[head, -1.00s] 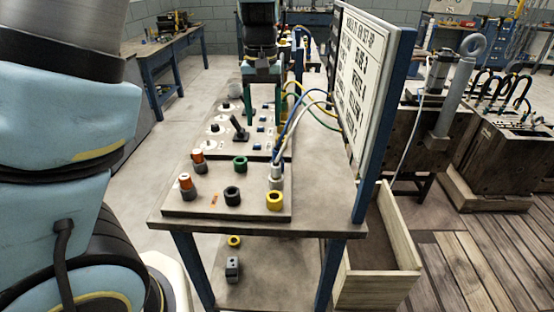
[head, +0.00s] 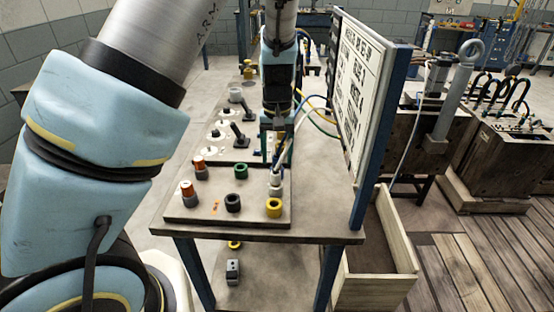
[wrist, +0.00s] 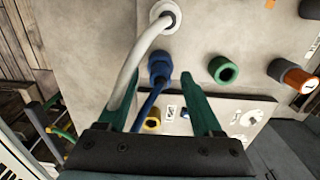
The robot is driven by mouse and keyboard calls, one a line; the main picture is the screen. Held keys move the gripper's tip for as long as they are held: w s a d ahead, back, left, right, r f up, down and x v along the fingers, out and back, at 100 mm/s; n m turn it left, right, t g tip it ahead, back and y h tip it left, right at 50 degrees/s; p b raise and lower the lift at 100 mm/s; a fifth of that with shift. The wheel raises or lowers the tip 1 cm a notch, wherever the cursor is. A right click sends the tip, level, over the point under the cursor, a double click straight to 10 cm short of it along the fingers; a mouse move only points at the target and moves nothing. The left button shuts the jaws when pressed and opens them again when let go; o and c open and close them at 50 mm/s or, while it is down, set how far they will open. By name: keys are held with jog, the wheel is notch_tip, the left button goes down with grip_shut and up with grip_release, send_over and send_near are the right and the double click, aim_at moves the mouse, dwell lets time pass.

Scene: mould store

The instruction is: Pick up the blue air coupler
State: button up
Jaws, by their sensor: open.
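In the head view my gripper (head: 275,152) is low over the right side of the board and largely hides the coupler. A white-hosed coupler (wrist: 165,20) stands beyond the blue one, its hose passing by my left finger.
A green ring (head: 241,172), a black ring (head: 232,202), a yellow ring (head: 274,207) and orange-topped pieces (head: 187,194) stand on the board nearby. A lettered sign panel (head: 367,90) rises at the right. An open wooden crate (head: 400,255) is below.

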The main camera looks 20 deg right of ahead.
jog(key=shift+f, duration=0.55)
grip_shut()
